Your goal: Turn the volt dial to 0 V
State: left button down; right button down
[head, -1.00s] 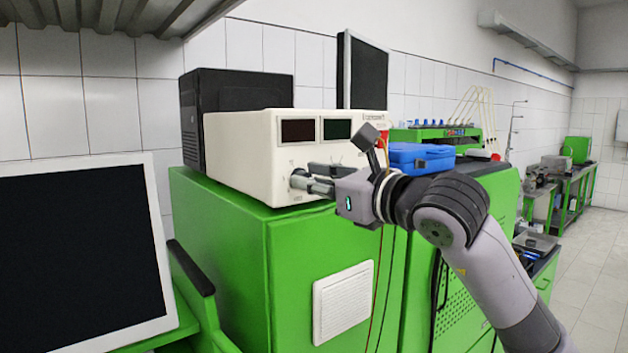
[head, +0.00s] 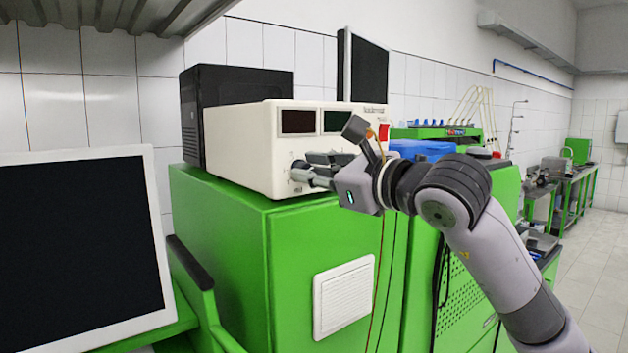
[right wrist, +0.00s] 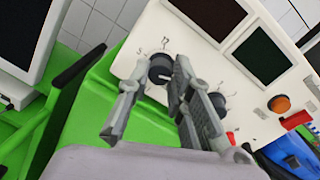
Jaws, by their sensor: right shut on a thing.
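The cream power supply (head: 235,150) stands on the green cabinet (head: 225,225), with two dark displays on its front; I cannot read any figures. My right gripper (head: 300,173) reaches its front from the right. In the right wrist view, a round black dial (right wrist: 160,67) with printed marks around it sits between the two fingers of my right gripper (right wrist: 157,80), which are shut on it. The dial's exact setting and labels cannot be made out. A second dark knob (right wrist: 217,103) is partly hidden behind the right finger. My left gripper is not in view.
A black box (head: 190,115) stands behind the power supply, and a blue case (head: 420,150) to its right. An orange button (right wrist: 279,103) is on the power supply's front. A monitor (head: 75,240) stands at the left. Thin cables hang down the cabinet.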

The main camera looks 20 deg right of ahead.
jog(key=shift+a+f+m+t+h+b, duration=0.25)
jog(key=shift+m+b, duration=0.85)
jog(key=shift+m, duration=4.45)
jog(key=shift+d+m+t+h+b, duration=0.3)
jog(key=shift+m+b, duration=0.75)
jog(key=shift+m, duration=4.55)
jog(key=shift+a+f+m+t+h+b, duration=0.3)
jog(key=shift+m+b, duration=0.8)
jog(key=shift+m, duration=4.45)
jog(key=c, duration=1.8)
grip_release()
jog(key=shift+d+r, duration=0.1)
jog(key=o, duration=0.4)
jog(key=shift+r, duration=0.15)
